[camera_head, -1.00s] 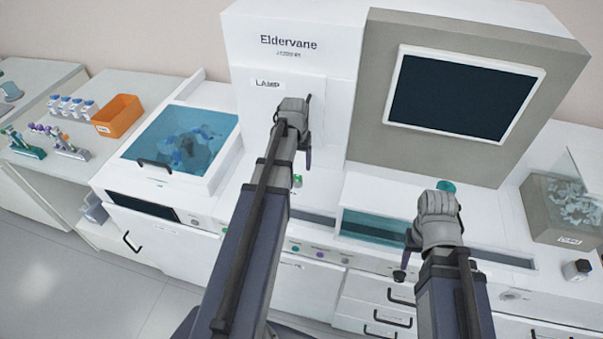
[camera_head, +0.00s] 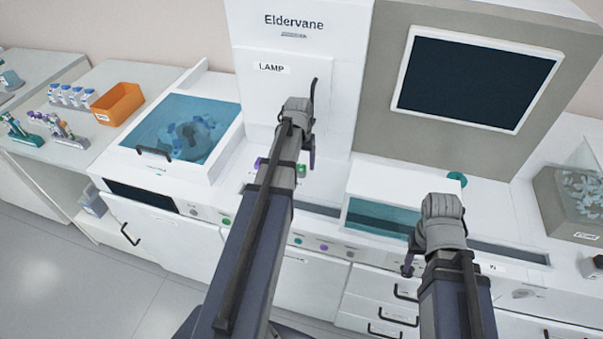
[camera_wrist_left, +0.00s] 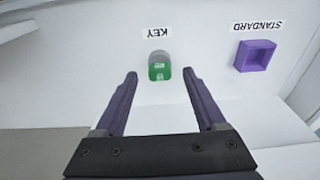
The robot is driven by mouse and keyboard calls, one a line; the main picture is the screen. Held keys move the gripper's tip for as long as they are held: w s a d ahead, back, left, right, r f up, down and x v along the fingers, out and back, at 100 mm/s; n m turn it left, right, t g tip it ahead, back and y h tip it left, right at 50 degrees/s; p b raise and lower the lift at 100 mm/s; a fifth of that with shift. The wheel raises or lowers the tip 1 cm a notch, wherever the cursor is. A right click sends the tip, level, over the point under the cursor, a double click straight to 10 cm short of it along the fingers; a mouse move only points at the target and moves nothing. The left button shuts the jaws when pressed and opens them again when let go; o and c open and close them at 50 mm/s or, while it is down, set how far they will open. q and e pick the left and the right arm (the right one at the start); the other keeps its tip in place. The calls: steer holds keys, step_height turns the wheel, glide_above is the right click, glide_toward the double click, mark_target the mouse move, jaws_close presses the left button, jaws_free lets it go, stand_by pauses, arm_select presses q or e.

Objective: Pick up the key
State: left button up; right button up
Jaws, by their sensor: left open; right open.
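The key (camera_wrist_left: 159,70) shows in the left wrist view as a small green piece with a pale grey rounded end, at a white panel below an upside-down KEY label (camera_wrist_left: 158,33). My left gripper (camera_wrist_left: 160,76) is open and empty. Its two purple fingers reach toward the key, one on each side in the picture; I cannot tell how far off they are. In the head view my left gripper (camera_head: 313,122) is in front of the white machine, beneath the LAMP label. My right gripper (camera_head: 408,258) is in front of the machine's lower right part, with its jaws barely visible.
A purple square socket (camera_wrist_left: 256,56) labelled STANDARD is beside the key in the left wrist view. An orange box (camera_head: 119,104) is further left. A dark screen (camera_head: 468,78) is at the right.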

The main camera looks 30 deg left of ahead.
mark_target(301, 170)
arm_select(q)
step_height(301, 170, down, 2)
steer(key=shift+w+f+b, duration=0.1)
steer(key=shift+f+b, duration=0.1)
steer(key=shift+b, duration=0.45)
steer(key=shift+r, duration=0.1)
jaws_close()
